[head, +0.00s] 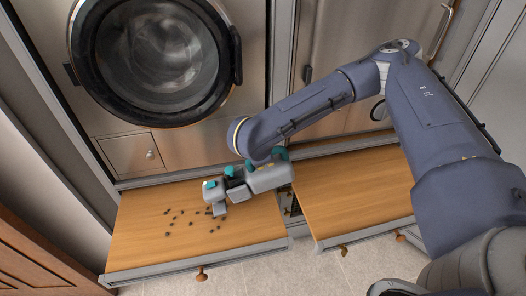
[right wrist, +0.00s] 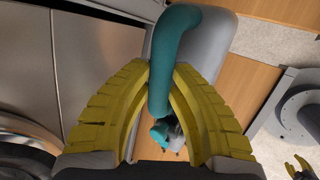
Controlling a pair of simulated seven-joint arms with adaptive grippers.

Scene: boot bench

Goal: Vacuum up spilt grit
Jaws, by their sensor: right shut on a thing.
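Dark grit (head: 180,222) lies as several scattered specks on the wooden top of the left pulled-out platform (head: 135,247). A grey hand vacuum with teal parts (head: 268,179) is above this platform, its nozzle pointing left and down at the right side of the grit. I cannot tell whether the nozzle touches the wood. My right gripper (right wrist: 160,78) is shut on the vacuum's teal handle (right wrist: 182,35), with a yellow finger on each side. In the head view my wrist hides most of that grip. Yellow fingers of my left gripper (right wrist: 299,167) show small at the wrist view's lower right corner.
A front-loading machine with a round door (head: 152,60) stands behind the left platform. A second wooden platform (head: 355,190) is bare, to the right across a narrow gap. Small wooden knobs (head: 201,274) stick out in front. Tiled floor (head: 300,272) lies in the foreground.

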